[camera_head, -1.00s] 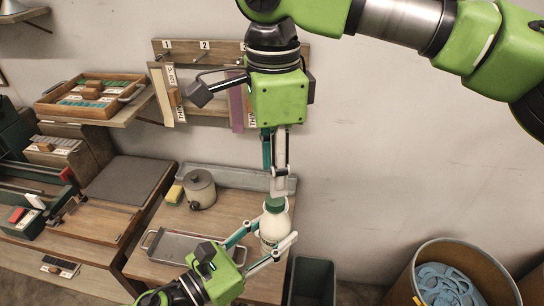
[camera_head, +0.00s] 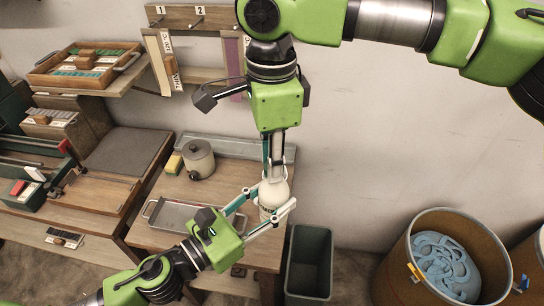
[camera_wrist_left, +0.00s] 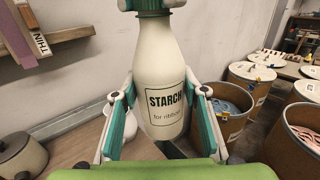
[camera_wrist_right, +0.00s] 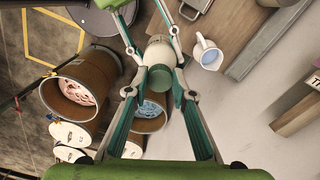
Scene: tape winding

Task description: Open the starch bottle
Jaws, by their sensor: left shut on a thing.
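The white starch bottle (camera_head: 273,193) stands upright, its STARCH label facing the left wrist camera (camera_wrist_left: 166,100). My left gripper (camera_head: 264,208) is shut on the bottle's body, one finger on each side. My right gripper (camera_head: 272,178) points straight down over the bottle's top. Its fingers are apart, on either side of the dark green cap, which shows in the right wrist view (camera_wrist_right: 160,78). A gap shows beside the cap there. The cap is on the bottle; in the head view the right gripper hides it.
A metal tray (camera_head: 160,208), a grey pot (camera_head: 199,160) and a yellow sponge (camera_head: 174,164) are on the table to the left. A dark bin (camera_head: 309,262) and barrels (camera_head: 485,245) stand to the right.

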